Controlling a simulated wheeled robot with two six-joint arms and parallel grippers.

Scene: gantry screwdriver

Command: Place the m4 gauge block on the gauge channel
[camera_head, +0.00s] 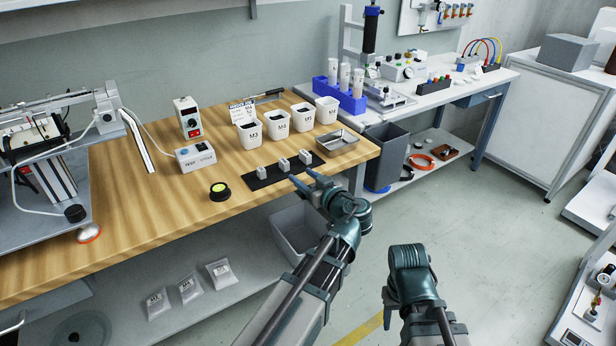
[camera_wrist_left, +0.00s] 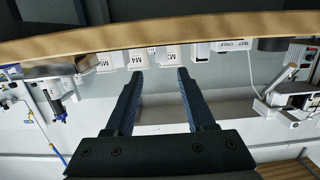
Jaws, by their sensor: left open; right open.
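Three small grey gauge blocks stand in a row on a black mat (camera_head: 256,184) near the wooden bench's front edge: a left one (camera_head: 261,172), a middle one (camera_head: 284,165) and a right one (camera_head: 305,156). Their markings are too small to read, so I cannot tell which is the m4. My left gripper (camera_head: 303,177) is open and empty, in front of the mat's right part; its spread fingers also show in the left wrist view (camera_wrist_left: 160,95). My right gripper's fingers are hidden.
White bins (camera_head: 249,133) marked M3 and upward stand behind the mat. A metal tray (camera_head: 337,141) is to its right. A yellow-topped black button (camera_head: 219,191) and the test cycle box (camera_head: 196,155) are left. The gantry machine (camera_head: 50,165) fills the bench's left end.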

